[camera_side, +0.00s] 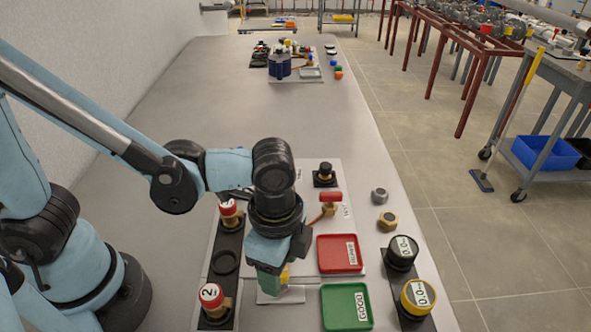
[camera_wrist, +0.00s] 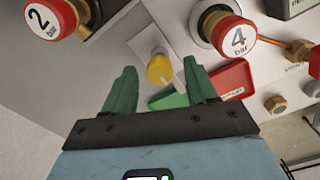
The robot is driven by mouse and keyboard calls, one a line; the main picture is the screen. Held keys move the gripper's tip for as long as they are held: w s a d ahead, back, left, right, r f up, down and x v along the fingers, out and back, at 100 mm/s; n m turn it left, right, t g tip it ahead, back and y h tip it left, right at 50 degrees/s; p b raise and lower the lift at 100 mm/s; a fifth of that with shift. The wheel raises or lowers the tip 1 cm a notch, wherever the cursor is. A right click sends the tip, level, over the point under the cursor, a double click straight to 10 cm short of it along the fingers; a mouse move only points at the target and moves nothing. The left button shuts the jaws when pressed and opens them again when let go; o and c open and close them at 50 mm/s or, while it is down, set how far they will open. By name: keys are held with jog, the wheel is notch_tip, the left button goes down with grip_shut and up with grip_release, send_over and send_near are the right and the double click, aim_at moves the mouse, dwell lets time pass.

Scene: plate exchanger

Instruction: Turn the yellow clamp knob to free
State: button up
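The yellow clamp knob (camera_wrist: 160,70) sits on a pale block in the wrist view, with a thin pale mark near its lower right edge. My gripper (camera_wrist: 160,64) is open, with its two green fingers on either side of the knob. A gap shows between the knob and each finger. In the side view my gripper (camera_side: 270,276) points down over a white base (camera_side: 281,297), and only a small yellow part of the knob (camera_side: 285,275) shows beside it. The rest of the knob is hidden there by the gripper.
A red-capped "2 bar" fitting (camera_wrist: 50,17) and a "4 bar" fitting (camera_wrist: 232,36) flank the knob. A red tray (camera_side: 338,266) and a green tray (camera_side: 346,317) lie right of my gripper. Black and yellow digital gauges (camera_side: 402,254) stand further right. Loose hex fittings (camera_side: 388,221) lie near the table edge.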

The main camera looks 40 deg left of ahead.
notch_tip(320, 180, up, 12)
dwell(1.0)
